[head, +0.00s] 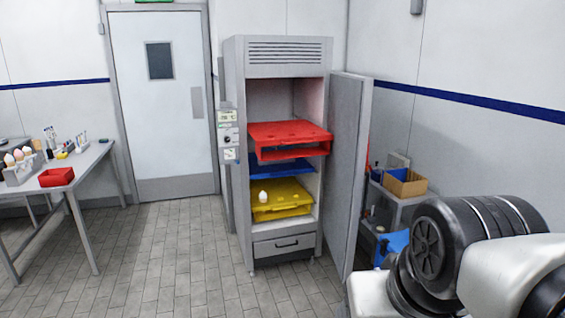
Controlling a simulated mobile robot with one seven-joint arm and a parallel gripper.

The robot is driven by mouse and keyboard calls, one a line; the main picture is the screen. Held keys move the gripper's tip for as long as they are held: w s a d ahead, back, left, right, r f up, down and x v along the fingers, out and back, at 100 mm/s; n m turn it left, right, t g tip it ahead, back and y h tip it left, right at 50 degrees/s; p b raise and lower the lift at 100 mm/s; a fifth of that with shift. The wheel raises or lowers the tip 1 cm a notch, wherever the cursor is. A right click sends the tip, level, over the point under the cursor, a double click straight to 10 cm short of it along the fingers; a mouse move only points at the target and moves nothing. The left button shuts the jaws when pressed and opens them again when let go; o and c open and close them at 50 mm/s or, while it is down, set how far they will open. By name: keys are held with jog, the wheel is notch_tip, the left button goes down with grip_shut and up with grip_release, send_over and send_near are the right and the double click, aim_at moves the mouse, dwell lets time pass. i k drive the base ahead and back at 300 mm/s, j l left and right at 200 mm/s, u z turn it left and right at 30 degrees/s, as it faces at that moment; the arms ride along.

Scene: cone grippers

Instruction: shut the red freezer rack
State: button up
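The red freezer rack (289,133) is in the upper middle of the open grey freezer (288,60) in the head view. It sticks out past the front of the cabinet, and its front has a rectangular frame or handle. My arm shows at the lower right of the head view, but my gripper is not in view.
Below are a blue rack (267,167) and a yellow rack (283,196) with a small white item (263,197) on it. The freezer door (347,170) stands open at the right. A table (92,160) stands left. The tiled floor (165,260) in front is clear.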

aim_at(265, 133)
jog(key=i+l+u, duration=0.25)
jog(key=i, duration=0.45)
jog(key=i+j, duration=0.1)
jog(key=i, duration=0.95)
jog(key=i+j+z, duration=0.1)
jog(key=i, duration=0.45)
jog(key=i+j+z, duration=0.1)
jog(key=i, duration=0.45)
jog(key=i+j+z, duration=0.1)
jog(key=i, duration=0.4)
jog(key=j, duration=0.1)
